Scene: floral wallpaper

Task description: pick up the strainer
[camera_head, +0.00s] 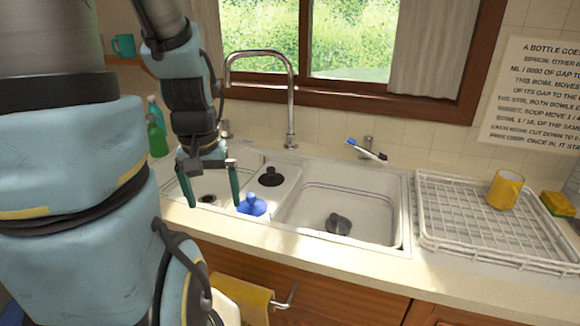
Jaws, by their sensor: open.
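Several small knobbed pieces lie at the sink (409,200), and I cannot tell for sure which one is the strainer. A blue knobbed piece (252,206) sits at the front of the narrow middle section. A black round piece (271,178) sits behind it. A dark grey piece (338,224) lies on the floor of the right basin. My gripper (213,200) is open, with its fingers apart and pointing down over the left basin, left of the blue piece.
A chrome tap (290,105) rises behind the sink. A toothbrush (366,149) is at the back edge. A white rack (450,205) with a yellow mug (505,190) stands right. The right basin is mostly clear.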

